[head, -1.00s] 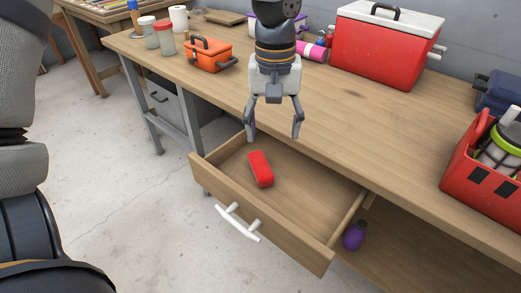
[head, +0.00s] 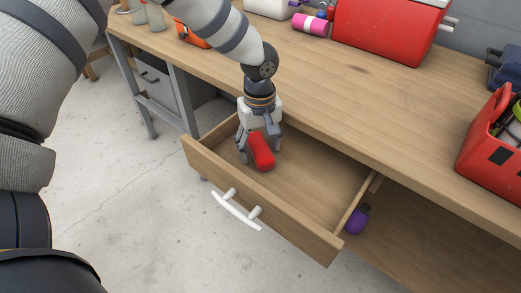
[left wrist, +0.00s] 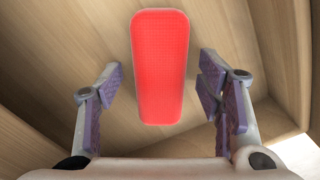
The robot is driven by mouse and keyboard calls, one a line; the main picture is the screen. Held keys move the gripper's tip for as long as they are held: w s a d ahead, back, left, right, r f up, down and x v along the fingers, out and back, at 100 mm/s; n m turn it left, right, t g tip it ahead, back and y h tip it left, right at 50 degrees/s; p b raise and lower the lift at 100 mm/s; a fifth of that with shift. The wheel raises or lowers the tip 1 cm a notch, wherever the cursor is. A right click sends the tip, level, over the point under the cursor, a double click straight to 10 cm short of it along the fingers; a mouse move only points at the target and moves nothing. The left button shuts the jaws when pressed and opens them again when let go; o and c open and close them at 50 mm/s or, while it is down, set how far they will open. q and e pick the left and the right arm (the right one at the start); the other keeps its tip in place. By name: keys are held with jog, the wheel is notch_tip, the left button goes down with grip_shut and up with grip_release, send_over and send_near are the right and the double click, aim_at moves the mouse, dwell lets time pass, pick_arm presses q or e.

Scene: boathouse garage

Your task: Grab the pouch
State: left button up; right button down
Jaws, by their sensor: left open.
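The red pouch (head: 263,155) lies in the open wooden drawer (head: 310,243), towards its left end. My left gripper (head: 256,147) has its fingers down inside the drawer at the pouch. In the left wrist view the pouch (left wrist: 160,62) is a long red block with rounded ends and a textured top. The left gripper's fingers (left wrist: 160,88) are open, one on each side of the pouch's near end, with a gap on both sides. My right gripper is in neither view.
The workbench top (head: 350,110) lies above the drawer. A red cooler (head: 385,32), a pink roll (head: 311,25) and a red tote (head: 490,150) stand on it. A purple object (head: 357,219) sits on the shelf right of the drawer. The drawer's white handle (head: 236,210) faces front.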

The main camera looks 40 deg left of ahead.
pick_arm(q)
jog(key=shift+r, duration=0.1)
jog(key=c, duration=1.4)
